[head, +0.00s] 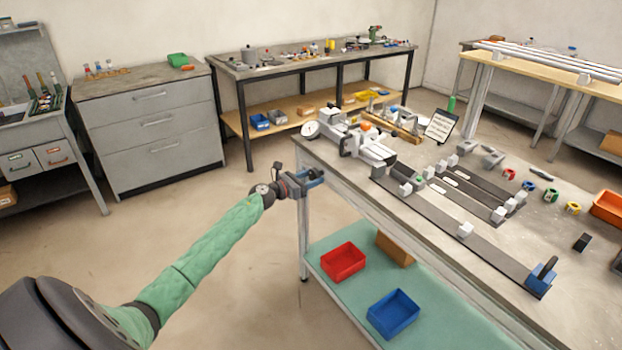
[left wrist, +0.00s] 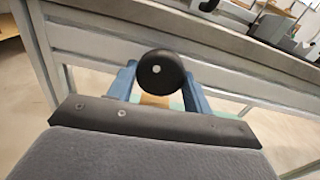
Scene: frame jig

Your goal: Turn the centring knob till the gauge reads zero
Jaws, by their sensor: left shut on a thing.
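A round black knob (left wrist: 161,72) with a white dot on its face shows in the left wrist view, between the blue fingers of my left gripper (left wrist: 160,84). The gripper is shut on it. In the head view my left gripper (head: 316,179) is at the table's near left corner, below the top, and hides the knob. A round white-faced gauge (head: 311,130) stands on the table's left end, beside a grey and white device (head: 362,143). Its needle and reading are too small to make out. My right gripper is not in view.
The worktable (head: 440,254) carries dark rails (head: 450,228) with white blocks, a blue clamp-like piece (head: 541,277), coloured rings and an orange bin (head: 608,206). A red bin (head: 342,262) and a blue bin (head: 394,313) sit on its lower shelf. The floor to the left is clear.

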